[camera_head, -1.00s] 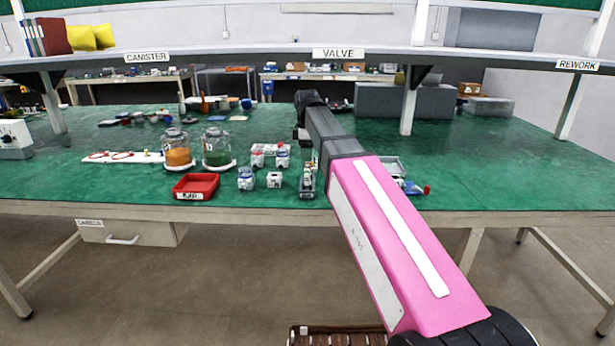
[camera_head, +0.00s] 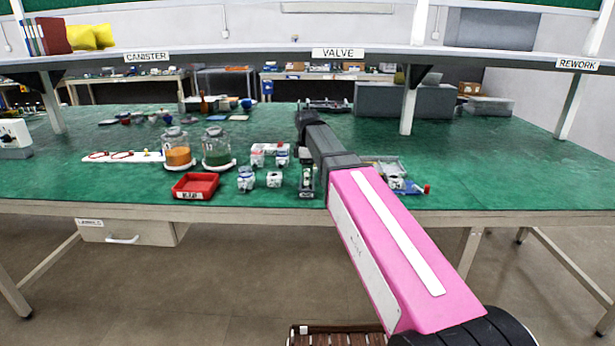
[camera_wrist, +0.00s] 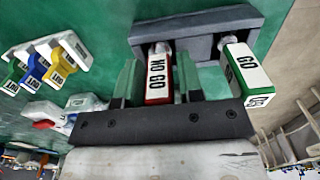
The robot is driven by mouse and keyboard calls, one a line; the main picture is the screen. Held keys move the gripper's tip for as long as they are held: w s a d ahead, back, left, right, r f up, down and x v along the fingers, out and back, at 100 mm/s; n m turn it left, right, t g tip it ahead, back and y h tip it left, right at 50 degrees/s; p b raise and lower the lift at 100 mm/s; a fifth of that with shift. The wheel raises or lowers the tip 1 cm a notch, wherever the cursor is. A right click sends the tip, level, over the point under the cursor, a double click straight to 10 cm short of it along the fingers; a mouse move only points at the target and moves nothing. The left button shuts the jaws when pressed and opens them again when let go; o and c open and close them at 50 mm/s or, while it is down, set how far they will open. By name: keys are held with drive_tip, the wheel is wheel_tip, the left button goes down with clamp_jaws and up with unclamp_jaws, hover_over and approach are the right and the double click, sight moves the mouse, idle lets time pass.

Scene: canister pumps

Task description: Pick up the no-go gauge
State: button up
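The no-go gauge (camera_wrist: 158,76) has a white face lettered NO GO and a red side. In the wrist view it sits upright in a grey holder (camera_wrist: 200,24). The GO gauge (camera_wrist: 246,72), white with green, stands in the same holder to its right. My gripper (camera_wrist: 158,88) has one finger on each side of the no-go gauge. The fingers look open, with narrow green gaps beside the gauge; contact is hard to make out. In the head view my arm hides the gripper, and the gauges cannot be made out clearly.
Yellow, blue and green tagged pieces (camera_wrist: 50,62) lie left of the holder in the wrist view. The head view shows a red bin (camera_head: 195,186), two jars (camera_head: 216,150), small white-and-blue parts and a tray (camera_head: 393,172) near the arm.

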clamp_jaws()
drive_tip(key=shift+r, duration=0.15)
